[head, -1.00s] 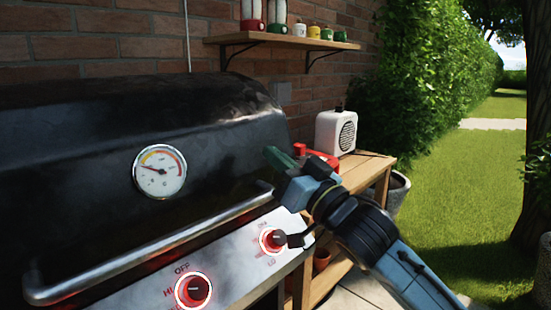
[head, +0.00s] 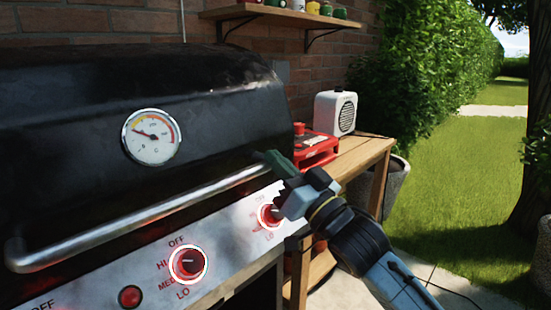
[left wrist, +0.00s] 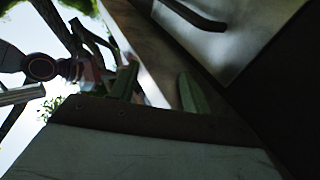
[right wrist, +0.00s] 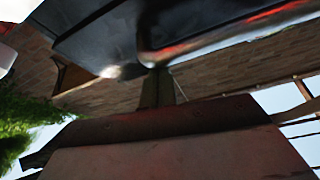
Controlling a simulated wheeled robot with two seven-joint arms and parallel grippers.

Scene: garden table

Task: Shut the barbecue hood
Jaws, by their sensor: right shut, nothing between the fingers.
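The black barbecue hood (head: 75,110), with a round thermometer (head: 151,137) on its front, is down over the barbecue. Its metal handle (head: 140,218) runs just above the knob panel (head: 225,236), and I see no open gap under the hood. My right gripper (head: 274,161) is shut and empty at the handle's right end; I cannot tell if it touches. The right wrist view shows its closed fingers (right wrist: 157,88) right under a dark shiny edge. My left gripper is outside the head view; in the left wrist view its fingers (left wrist: 157,88) are apart with nothing between them.
A wooden side table (head: 362,155) stands right of the barbecue, with a red appliance (head: 316,150) and a white radio (head: 335,113) on it. A brick wall with a shelf (head: 270,13) is behind. Grass lies open to the right.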

